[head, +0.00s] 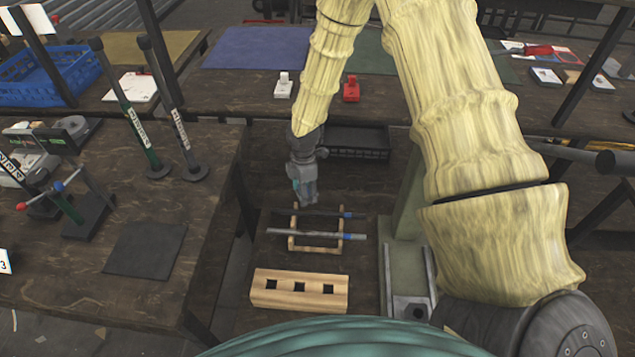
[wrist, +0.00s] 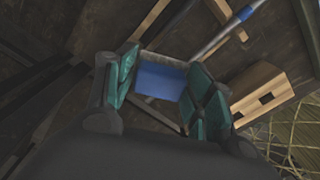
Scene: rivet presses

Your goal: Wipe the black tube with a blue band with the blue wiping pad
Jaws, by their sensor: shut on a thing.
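The black tube with a blue band (head: 325,214) lies across a wooden rack (head: 292,230), its blue band near the right end. A grey tube with a blue band (head: 300,233) lies parallel to it on the nearer side; part of a light tube with blue also shows in the wrist view (wrist: 222,38). My gripper (head: 306,198) points down just above and behind the left part of the black tube. In the wrist view its teal fingers are shut on the blue wiping pad (wrist: 160,81). In the head view the pad is hidden, and contact with the tube cannot be told.
A wooden block with square holes (head: 298,279) stands in front of the rack. A black tray (head: 362,143) lies behind. A green-grey post (head: 406,200) rises on the right. The left table (head: 200,250) carries upright tubes on stands (head: 152,160).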

